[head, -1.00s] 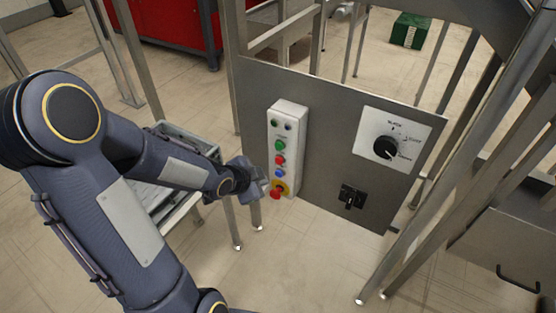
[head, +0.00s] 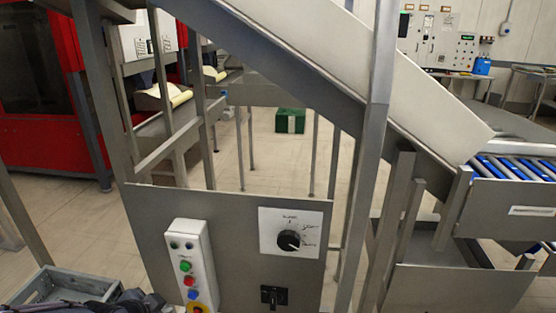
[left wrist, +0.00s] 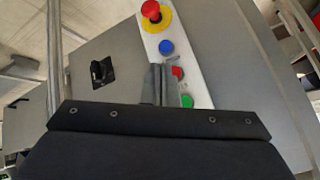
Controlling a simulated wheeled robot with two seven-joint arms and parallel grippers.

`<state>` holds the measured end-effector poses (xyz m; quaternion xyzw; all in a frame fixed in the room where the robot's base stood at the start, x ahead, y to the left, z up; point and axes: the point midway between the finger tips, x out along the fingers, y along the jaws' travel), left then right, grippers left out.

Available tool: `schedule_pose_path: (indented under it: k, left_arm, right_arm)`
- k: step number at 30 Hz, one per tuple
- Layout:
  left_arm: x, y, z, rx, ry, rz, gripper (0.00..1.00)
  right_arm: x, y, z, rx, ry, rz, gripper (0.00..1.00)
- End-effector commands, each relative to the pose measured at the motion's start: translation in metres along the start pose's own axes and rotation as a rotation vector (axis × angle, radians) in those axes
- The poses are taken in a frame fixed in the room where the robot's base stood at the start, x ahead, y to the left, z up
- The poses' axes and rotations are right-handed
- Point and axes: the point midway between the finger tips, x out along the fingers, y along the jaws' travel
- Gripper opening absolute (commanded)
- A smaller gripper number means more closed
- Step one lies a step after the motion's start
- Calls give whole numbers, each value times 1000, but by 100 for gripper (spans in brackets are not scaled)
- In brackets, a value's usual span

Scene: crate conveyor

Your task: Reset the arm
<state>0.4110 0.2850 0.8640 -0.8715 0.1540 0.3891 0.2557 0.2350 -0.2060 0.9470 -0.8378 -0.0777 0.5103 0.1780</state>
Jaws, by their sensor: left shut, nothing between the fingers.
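My left gripper (left wrist: 158,84) shows in the left wrist view with its fingers together and nothing between them. It is in front of the white button box (left wrist: 208,60), close to the red and green buttons; I cannot tell whether it touches the box. The box also shows in the head view (head: 208,262), with green, red and blue buttons. Its red emergency stop (left wrist: 150,9) has a yellow ring. In the head view only part of my left arm shows at the bottom left, and its gripper is out of frame. My right gripper is not in view.
The box sits on a grey metal panel (head: 150,220) with a black rotary knob (head: 289,240) and a black switch (head: 273,296). A grey crate (head: 62,287) is at the lower left. A sloping chute (head: 330,50) leads to rollers (head: 512,168). A green box (head: 290,121) stands behind.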

Motion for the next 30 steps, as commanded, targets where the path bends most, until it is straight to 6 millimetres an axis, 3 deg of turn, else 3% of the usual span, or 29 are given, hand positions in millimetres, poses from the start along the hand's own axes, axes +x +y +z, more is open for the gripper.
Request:
schedule_pose_path:
  k: [1, 6, 12, 18, 30]
  left_arm:
    - [-30, -3, -9, -77, -15, -12, 0]
    - [-113, 26, -13, -440, -82, 48, 0]
    - [-180, 78, -13, -752, -120, 196, 0]
    - [-204, 104, -12, -863, -144, 284, 0]
    - [-204, 106, -11, -868, -148, 289, 0]
  right_arm:
    - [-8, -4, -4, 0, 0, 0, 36]
    - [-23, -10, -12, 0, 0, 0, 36]
    - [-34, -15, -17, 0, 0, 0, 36]
    - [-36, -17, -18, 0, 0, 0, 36]
    - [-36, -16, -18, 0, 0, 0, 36]
